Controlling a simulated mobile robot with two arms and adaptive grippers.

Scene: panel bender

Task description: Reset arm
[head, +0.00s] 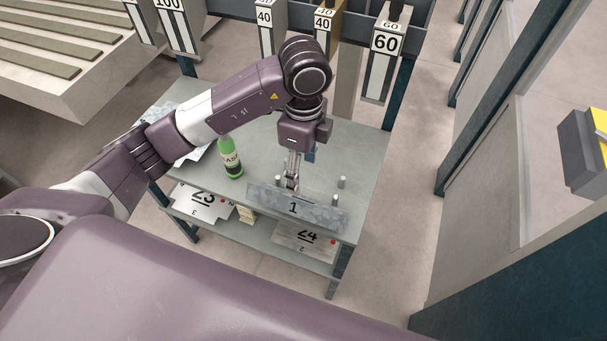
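My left arm comes in from the left and bends down over the grey table (355,165). My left gripper (291,183) points down at the table, its narrow fingers at the back edge of a metal plate marked 1 (315,213). The fingers look close together. I cannot tell whether they grip the plate or only stand behind it. My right gripper is not in view.
A green bottle (230,160) stands on the table left of the gripper. Small metal pegs (341,182) stand near the plate. Plates marked 23 (203,203) and 24 (306,238) lie on the lower shelf. Numbered tools (384,60) hang behind. Floor right of the table is clear.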

